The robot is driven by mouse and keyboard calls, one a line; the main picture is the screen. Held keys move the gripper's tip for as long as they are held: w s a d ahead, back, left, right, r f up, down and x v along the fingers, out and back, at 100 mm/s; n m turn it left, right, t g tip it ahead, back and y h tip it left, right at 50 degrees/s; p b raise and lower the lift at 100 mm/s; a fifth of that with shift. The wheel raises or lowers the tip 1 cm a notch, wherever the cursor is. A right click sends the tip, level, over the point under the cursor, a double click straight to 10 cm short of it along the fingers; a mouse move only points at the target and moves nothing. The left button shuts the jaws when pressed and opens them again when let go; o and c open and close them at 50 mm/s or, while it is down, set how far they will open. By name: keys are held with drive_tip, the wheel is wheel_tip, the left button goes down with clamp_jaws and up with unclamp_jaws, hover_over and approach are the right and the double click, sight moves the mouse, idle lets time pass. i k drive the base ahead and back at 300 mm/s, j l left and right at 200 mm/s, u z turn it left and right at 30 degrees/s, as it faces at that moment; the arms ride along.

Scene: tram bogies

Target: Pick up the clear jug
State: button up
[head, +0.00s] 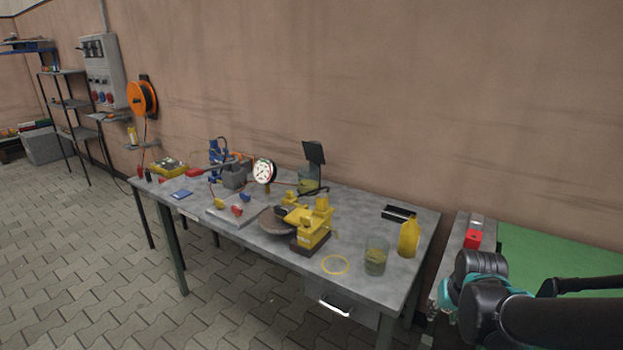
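A clear jug (375,258) stands upright near the front right of the grey workbench (385,286). It is see-through with a slight yellowish tint. No handle can be made out at this size. A yellow bottle (409,238) stands close to its right, and a thin yellow ring (335,265) lies on the bench to its left. My dark arm with teal parts shows at the lower right, well apart from the jug. The fingers of my gripper cannot be seen.
A yellow device (312,226) stands left of the jug, with a round dial gauge (265,171) farther left. Another clear container (308,180) stands at the back beside a black panel (314,152). A green surface (560,262) lies right of the bench. Paved floor is clear at left.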

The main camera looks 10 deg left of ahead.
sight(376, 250)
drive_tip(key=k+j+u, duration=0.2)
drive_tip(key=u, duration=0.15)
drive_tip(key=k+j+u, duration=0.15)
drive_tip(key=j+u, duration=0.15)
drive_tip(key=j, duration=0.15)
drive_tip(key=k+j+u, duration=0.15)
drive_tip(key=j+u, duration=0.2)
